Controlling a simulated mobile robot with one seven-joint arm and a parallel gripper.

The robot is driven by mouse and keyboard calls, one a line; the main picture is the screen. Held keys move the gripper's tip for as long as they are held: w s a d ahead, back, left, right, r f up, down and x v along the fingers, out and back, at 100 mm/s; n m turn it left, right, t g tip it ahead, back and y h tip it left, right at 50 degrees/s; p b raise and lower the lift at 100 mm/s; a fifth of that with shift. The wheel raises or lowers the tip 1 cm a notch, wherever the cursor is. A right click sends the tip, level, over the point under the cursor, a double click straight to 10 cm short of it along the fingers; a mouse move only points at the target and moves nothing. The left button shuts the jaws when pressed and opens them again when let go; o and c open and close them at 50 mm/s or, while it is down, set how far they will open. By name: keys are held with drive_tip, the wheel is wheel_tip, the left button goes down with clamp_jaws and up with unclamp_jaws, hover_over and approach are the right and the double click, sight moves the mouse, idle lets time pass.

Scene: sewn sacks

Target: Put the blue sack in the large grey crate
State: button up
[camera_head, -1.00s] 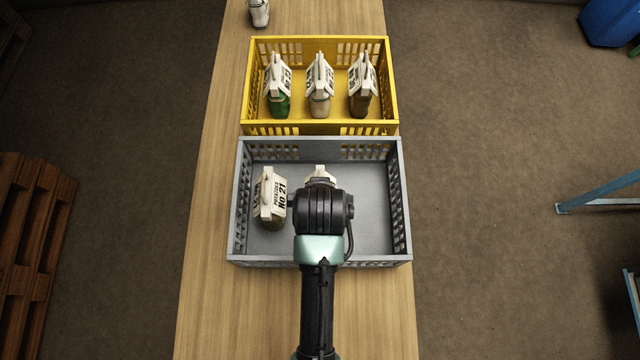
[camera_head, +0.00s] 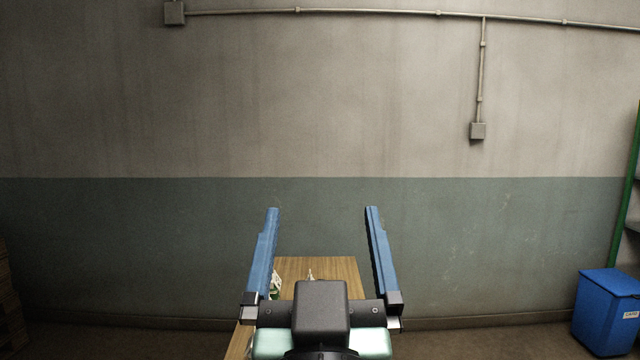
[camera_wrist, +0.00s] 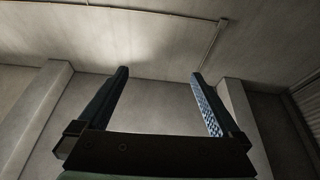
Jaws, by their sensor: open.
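My gripper (camera_head: 320,208) is raised in front of my head camera, its two blue fingers wide apart with nothing between them. In the wrist view the open fingers (camera_wrist: 160,72) point up toward the wall and ceiling, also empty. No blue sack can be made out in the current frames. The large grey crate is not visible now. A small pale and green sack (camera_head: 276,284) shows partly beside the left finger, and the pale tip of another (camera_head: 310,275) shows above the gripper body.
The wooden table (camera_head: 340,270) lies beyond and below my gripper, mostly hidden by it. A grey and green wall (camera_head: 480,235) stands behind it. A blue bin (camera_head: 605,310) is at the lower right, near a green shelf post (camera_head: 625,190).

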drive_tip(key=s+r+t, duration=0.4)
drive_tip(key=s+r, duration=0.4)
drive_tip(key=r, duration=0.4)
drive_tip(key=shift+s+t, duration=0.3)
drive_tip(key=shift+t, duration=0.1)
drive_tip(key=shift+a, duration=0.1)
